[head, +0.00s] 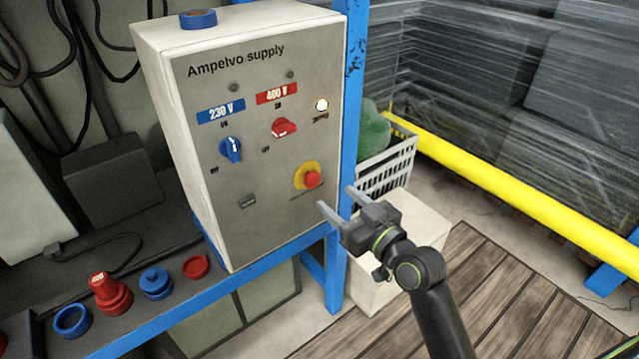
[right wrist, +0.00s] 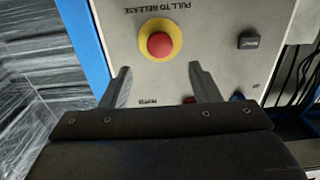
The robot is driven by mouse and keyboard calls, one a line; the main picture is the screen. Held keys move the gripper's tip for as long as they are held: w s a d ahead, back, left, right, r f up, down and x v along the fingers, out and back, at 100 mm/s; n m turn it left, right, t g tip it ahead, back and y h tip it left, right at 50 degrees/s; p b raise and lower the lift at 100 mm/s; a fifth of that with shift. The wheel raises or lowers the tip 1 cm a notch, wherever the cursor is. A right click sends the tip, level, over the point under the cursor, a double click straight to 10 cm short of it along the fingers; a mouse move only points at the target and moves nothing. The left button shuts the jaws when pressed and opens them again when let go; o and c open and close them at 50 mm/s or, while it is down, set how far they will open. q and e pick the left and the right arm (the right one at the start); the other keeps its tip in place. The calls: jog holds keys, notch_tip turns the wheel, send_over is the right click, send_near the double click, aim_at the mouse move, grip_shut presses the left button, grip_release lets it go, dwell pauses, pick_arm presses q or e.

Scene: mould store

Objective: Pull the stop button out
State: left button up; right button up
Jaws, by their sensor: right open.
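The red stop button (head: 312,179) sits on a round yellow plate low on the right of the grey Ampelvo supply box (head: 262,215). In the right wrist view the stop button (right wrist: 160,45) shows beyond the fingertips, under upside-down lettering "PULL TO RELEASE". My right gripper (head: 335,200) is open and empty, just right of and below the button in the head view, apart from it. In the right wrist view its two fingers (right wrist: 158,82) stand wide apart. My left gripper is not in view.
The box also carries a blue switch (head: 230,149), a red switch (head: 283,128) and a lit lamp (head: 321,105). Red and blue connectors (head: 110,293) lie on the bench at left. A blue post (head: 354,90) stands right beside the box.

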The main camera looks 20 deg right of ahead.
aim_at(315, 181)
jog(key=x, duration=0.7)
jog(key=shift+w+f, duration=0.1)
jog(key=shift+c, duration=0.5)
grip_shut()
jog(key=shift+s+d, duration=0.15)
jog(key=shift+s, duration=0.4)
jog(key=shift+o, duration=0.5)
grip_release()
